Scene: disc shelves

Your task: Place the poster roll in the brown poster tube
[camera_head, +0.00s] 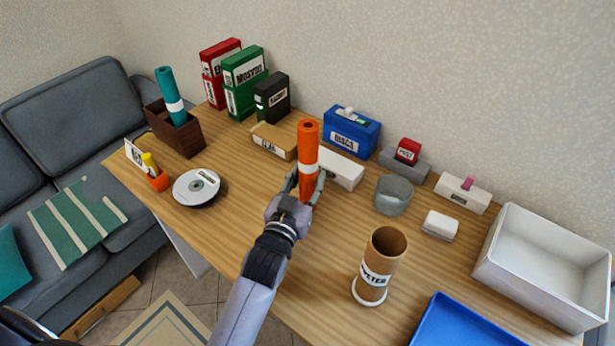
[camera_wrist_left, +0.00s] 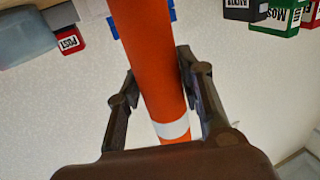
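An orange poster roll (camera_head: 308,145) with a white band stands upright in my left gripper (camera_head: 306,188). The fingers press on both sides of it, as the left wrist view shows for the roll (camera_wrist_left: 150,60) and the gripper (camera_wrist_left: 160,85). The roll's lower end is partly hidden by the gripper. The brown poster tube (camera_head: 384,250), with a white "PETER" label and an open top, stands upright on a white round base to the right and nearer the front. Roll and tube are apart. My right gripper is not in view.
On the wooden table (camera_head: 250,215), a grey cup (camera_head: 393,196) and a white block (camera_head: 440,225) stand behind the tube. A blue tray (camera_head: 460,322) and a white bin (camera_head: 545,265) lie to its right. A teal roll (camera_head: 170,95) stands in a dark box (camera_head: 185,138).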

